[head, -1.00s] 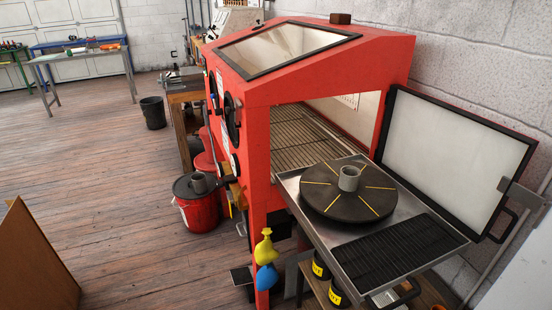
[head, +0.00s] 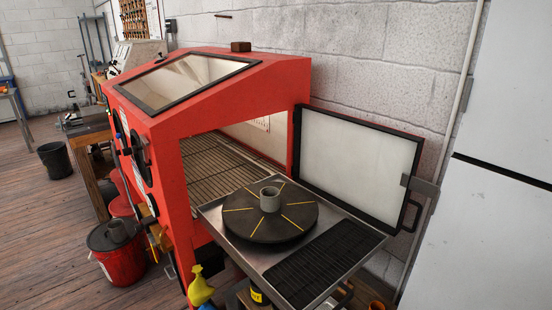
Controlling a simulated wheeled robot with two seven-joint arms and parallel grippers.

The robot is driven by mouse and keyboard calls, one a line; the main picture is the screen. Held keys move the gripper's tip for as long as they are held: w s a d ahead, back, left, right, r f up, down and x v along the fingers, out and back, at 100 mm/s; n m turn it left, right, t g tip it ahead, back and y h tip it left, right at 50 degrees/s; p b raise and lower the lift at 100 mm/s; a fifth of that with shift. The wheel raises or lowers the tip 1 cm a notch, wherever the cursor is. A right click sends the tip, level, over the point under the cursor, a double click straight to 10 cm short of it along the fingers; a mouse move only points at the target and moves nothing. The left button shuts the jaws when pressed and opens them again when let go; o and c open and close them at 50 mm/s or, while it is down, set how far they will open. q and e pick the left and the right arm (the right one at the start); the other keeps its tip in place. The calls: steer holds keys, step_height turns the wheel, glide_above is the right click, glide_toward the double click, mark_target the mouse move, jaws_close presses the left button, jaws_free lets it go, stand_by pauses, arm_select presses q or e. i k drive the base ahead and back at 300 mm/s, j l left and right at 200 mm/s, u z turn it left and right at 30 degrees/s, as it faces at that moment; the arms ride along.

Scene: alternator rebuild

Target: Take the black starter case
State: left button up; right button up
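I see no black starter case that I can make out in the head view. A red blast cabinet (head: 235,95) stands in the middle with its side door (head: 355,165) swung open to the right. A metal tray (head: 325,232) sticks out of the opening. On it lies a round black turntable (head: 245,226) with yellow lines and a grey ring (head: 270,199) at its centre. Neither of my grippers is in view.
A red bucket (head: 122,265) with a dark lid and a black bin (head: 56,160) stand on the wooden floor at left. A yellow spray bottle (head: 200,288) hangs by the cabinet's front leg. Large pale panels (head: 490,230) fill the right side. Floor (head: 40,240) at lower left is clear.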

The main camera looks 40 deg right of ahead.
mark_target(270, 200)
steer(key=z, duration=1.65)
steer(key=u, duration=0.45)
steer(key=l+u, duration=0.1)
steer(key=u, duration=0.35)
steer(key=k+u, duration=0.1)
steer(key=u, duration=1.2)
steer(key=k+u, duration=0.1)
steer(key=u, duration=0.8)
steer(key=k+j+u, duration=0.2)
steer(key=k+j, duration=0.2)
